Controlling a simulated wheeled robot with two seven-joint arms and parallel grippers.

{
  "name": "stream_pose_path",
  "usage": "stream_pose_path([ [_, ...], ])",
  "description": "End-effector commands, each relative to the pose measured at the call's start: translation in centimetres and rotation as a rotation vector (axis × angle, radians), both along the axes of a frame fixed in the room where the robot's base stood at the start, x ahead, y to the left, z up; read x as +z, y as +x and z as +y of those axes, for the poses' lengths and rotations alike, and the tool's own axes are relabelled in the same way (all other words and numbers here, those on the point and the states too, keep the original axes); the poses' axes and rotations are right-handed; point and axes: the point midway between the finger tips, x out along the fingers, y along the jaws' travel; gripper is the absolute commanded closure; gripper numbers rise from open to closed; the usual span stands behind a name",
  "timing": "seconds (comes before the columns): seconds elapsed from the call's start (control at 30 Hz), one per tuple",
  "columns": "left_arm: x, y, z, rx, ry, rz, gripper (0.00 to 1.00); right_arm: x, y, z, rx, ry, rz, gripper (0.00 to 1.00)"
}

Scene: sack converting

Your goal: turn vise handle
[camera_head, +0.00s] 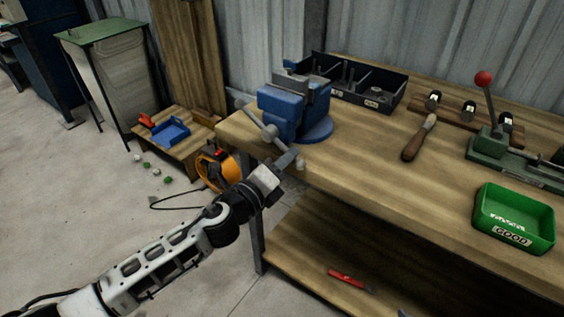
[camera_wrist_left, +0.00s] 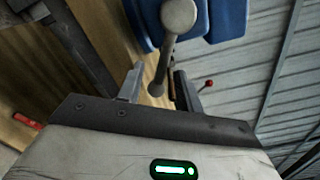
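The blue vise (camera_head: 297,106) is mounted on the left corner of the wooden workbench. Its grey handle bar (camera_head: 258,121) slants down to the right across the front, with rounded ends. In the left wrist view the handle bar (camera_wrist_left: 168,50) runs down from a large round knob to a smaller end. My left gripper (camera_head: 291,161) is at the bar's lower end, just off the bench edge. In the wrist view its fingers (camera_wrist_left: 157,88) stand apart on either side of that end, with visible gaps. Contact cannot be seen.
The workbench (camera_head: 365,185) carries a black divided bin (camera_head: 385,88), a wooden-handled tool (camera_head: 420,137), a green GOOD tray (camera_head: 513,218) and a green press with a red-knobbed lever (camera_head: 487,105). An orange reel (camera_head: 222,170) is on the floor. A red tool (camera_head: 348,279) lies on the lower shelf.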

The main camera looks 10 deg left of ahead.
Motion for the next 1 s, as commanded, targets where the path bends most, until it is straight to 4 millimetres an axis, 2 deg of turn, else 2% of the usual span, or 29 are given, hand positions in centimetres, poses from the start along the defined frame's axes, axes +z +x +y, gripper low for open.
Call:
stream_pose_path([
  [0.13, 0.0, -0.5, 0.3, 0.001, 0.0, 0.001, 0.65, 0.0, 0.0, 0.0, -0.001, 0.001, 0.0, 0.06],
  [0.27, -0.1, -2.3, 1.2, 0.0, 0.002, 0.001, 0.65, -0.1, 0.0, 0.0, -0.001, 0.002, 0.0, 0.06],
  [0.7, -0.4, -11.5, 5.8, 0.0, 0.001, 0.004, 0.65, -1.1, 0.3, 0.3, -0.005, 0.027, -0.011, 0.06],
  [0.83, -0.3, -13.1, 6.6, 0.002, 0.0, 0.003, 0.65, -0.8, 0.4, 0.4, -0.008, 0.041, -0.022, 0.06],
  [1.0, -0.1, -14.1, 7.1, 0.001, 0.001, 0.002, 0.65, -1.0, 0.3, 0.5, -0.011, 0.05, -0.02, 0.06],
])
